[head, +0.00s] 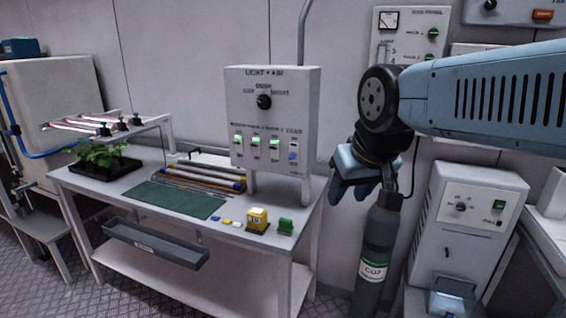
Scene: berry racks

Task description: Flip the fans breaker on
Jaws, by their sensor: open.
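A grey-white "LIGHT + AIR" control box (272,118) stands on posts above the bench. It has a black rotary knob (264,101) and a row of breakers below it. The three left breakers (256,143) show green at the top. The rightmost breaker (292,152) differs, with a blue part low in its slot. The small labels above the row are too blurred to read surely, so I cannot confirm which is the fans breaker. My gripper (362,187) is open and empty, right of the box and apart from it, in front of a dark gas cylinder.
The "CO2" cylinder (376,252) stands below my gripper. A grey cabinet (465,235) stands at right.

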